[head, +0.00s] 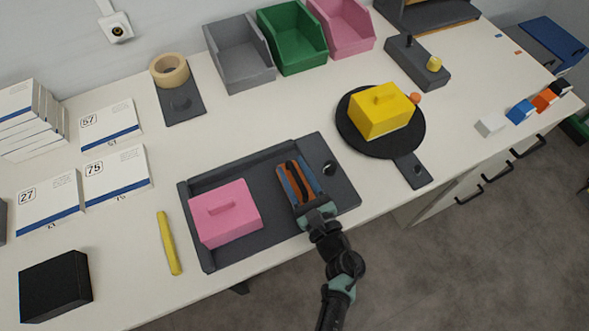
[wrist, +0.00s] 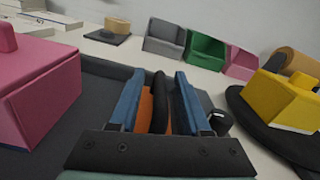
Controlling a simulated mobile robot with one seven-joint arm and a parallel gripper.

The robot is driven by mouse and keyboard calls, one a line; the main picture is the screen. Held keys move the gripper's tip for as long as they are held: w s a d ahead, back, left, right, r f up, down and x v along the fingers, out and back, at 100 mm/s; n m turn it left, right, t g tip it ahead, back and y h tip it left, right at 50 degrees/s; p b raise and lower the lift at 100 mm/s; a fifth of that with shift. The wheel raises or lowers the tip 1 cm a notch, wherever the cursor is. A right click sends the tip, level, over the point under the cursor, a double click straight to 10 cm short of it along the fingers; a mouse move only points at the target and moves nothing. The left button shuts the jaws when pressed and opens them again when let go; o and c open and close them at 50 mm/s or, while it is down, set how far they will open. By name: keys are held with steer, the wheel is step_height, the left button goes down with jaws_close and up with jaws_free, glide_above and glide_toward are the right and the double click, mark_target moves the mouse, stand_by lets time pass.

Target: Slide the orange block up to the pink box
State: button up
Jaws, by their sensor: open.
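The pink box (head: 226,216), with a handle on top, sits at the left in the dark grey tray (head: 248,172). It also shows at the left edge of the wrist view (wrist: 42,92). My gripper (head: 297,178) is low over the right part of the tray, apart from the box. Its two blue fingers are open, with the orange block (wrist: 146,112) showing between them. A dark upright part stands in the middle of the orange, and much of the block is hidden by the fingers. A gap of bare tray floor lies between the box and the gripper.
A yellow box (head: 381,117) stands on a round black board (head: 353,142) to the right. A yellow stick (head: 168,243) lies left of the tray. Grey, green and pink bins (head: 341,30) line the back. The tray has a raised rim (head: 190,235).

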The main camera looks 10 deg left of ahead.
steer(key=shift+c, duration=0.3)
jaws_close()
steer(key=shift+a, duration=0.1)
stand_by(1.0)
